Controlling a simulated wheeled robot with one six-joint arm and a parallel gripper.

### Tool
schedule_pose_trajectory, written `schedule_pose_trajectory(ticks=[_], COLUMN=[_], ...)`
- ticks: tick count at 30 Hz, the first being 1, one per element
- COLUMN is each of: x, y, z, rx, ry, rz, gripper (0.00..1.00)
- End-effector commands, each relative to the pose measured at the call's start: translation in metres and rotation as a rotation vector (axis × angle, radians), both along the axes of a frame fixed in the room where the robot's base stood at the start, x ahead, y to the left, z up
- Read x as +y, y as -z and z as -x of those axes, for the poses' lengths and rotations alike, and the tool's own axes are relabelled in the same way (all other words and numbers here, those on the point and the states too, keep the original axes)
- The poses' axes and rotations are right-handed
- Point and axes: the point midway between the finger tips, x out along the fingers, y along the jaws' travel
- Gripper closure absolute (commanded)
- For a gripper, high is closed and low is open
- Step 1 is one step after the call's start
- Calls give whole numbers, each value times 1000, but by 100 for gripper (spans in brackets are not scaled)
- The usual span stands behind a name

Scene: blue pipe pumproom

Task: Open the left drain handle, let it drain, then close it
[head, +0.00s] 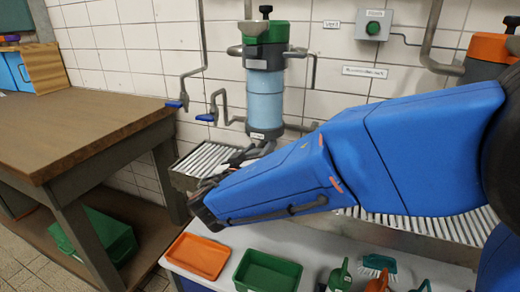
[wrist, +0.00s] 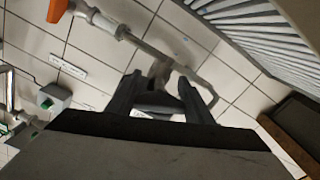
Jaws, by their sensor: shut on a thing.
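The left filter unit, with a green head (head: 264,40) and a pale blue clear bowl (head: 265,93), hangs on the tiled wall in the head view. My gripper (head: 258,153) reaches just under its dark base, fingers pointing up and right. In the wrist view, my gripper (wrist: 165,88) has both fingers around a small dark grey piece (wrist: 174,100), apparently the left drain handle. The fingers cover much of it, so its exact angle is unclear. I cannot see any liquid flowing.
A slatted drain grate (head: 207,159) lies below the filter. Blue-handled pipe valves (head: 177,103) are to its left. An orange-headed unit (head: 489,48) stands at right, beyond a green button box (head: 374,24). Orange (head: 198,256) and green trays (head: 267,272) sit in front.

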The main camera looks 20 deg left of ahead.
Motion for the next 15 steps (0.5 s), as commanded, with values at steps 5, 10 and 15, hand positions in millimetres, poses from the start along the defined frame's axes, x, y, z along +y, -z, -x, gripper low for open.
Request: schedule_pose_trajectory(ticks=[5,10,15], x=[0,0,1], y=[0,0,0], z=[0,0,2], rx=[0,0,0], ry=[0,0,-1], rz=[-1,-1,-2], gripper=[34,34,34])
